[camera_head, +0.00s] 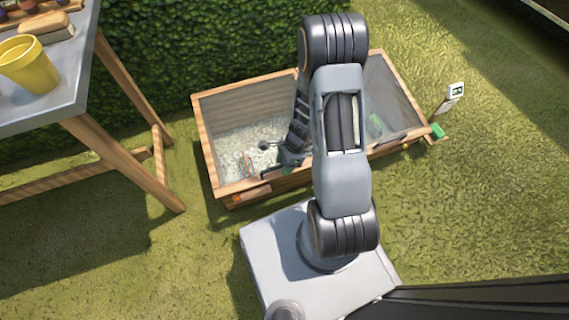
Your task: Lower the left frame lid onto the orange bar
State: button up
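The wooden cold frame (205,143) stands on the grass in front of the hedge, with two glazed-looking sections. In the left section I see a grey panel at the back and pale gravel (235,142) below. I cannot tell the exact angle of the left frame lid. An orange bar (252,195) lies along the front left edge of the box. My gripper (284,157) is over the left section near its front middle, beside a small dark knob-like piece (265,147). My arm hides the middle of the box. Whether the fingers hold anything is too small to tell.
A green block (437,130) and a small sign on a stake (455,91) stand at the right front corner. A table (60,95) with a yellow pot (29,65) is at the left. Grass on the right and lower left is clear.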

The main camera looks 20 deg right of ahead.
jog(key=s+p+v, duration=0.1)
jog(key=p+v, duration=0.5)
jog(key=v, duration=0.7)
jog(key=shift+w+r+p, duration=0.4)
jog(key=shift+w, duration=0.1)
jog(key=shift+d, duration=0.1)
jog(key=s+a+r+n+t+h+p, duration=0.1)
jog(key=r+n+p, duration=0.5)
jog(key=r, duration=1.1)
jog(key=s+a+r+n+t+h+p, duration=0.2)
jog(key=r+n+p, duration=0.4)
jog(key=r+p, duration=0.6)
jog(key=s+a+r+n+t+h+p, duration=0.1)
jog(key=s+a+r+n+p, duration=0.2)
jog(key=r, duration=1.9)
jog(key=n+p, duration=0.4)
jog(key=p, duration=0.2)
jog(key=shift+s+a+r+h, duration=0.25)
jog(key=shift+a+r+h, duration=0.05)
jog(key=shift+a, duration=0.05)
